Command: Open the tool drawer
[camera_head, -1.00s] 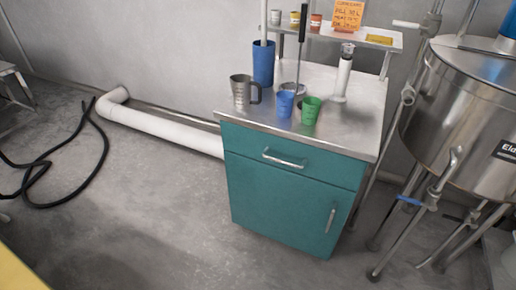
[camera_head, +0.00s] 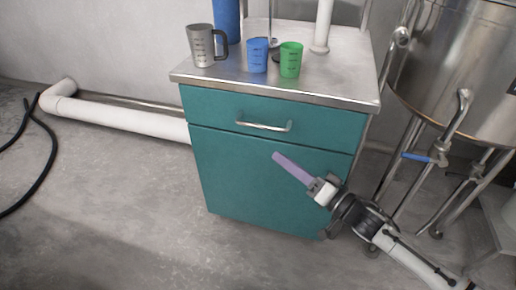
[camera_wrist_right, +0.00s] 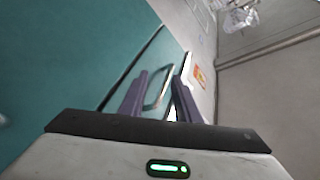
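The tool drawer (camera_head: 215,107) is the upper teal front of the cabinet, and it is shut. Its metal bar handle (camera_head: 263,126) runs level across the middle. My right gripper (camera_head: 279,157) is below and in front of the handle, apart from it, with its purple fingers pointing up and left. In the right wrist view my right gripper (camera_wrist_right: 160,77) has its two fingers apart with nothing held. The handle (camera_wrist_right: 164,88) shows farther off between them. My left gripper is in neither view.
A metal jug (camera_head: 203,47), a blue cup (camera_head: 257,55) and a green cup (camera_head: 291,60) stand on the cabinet top (camera_head: 330,77). A steel tank (camera_head: 440,75) on legs is at the right.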

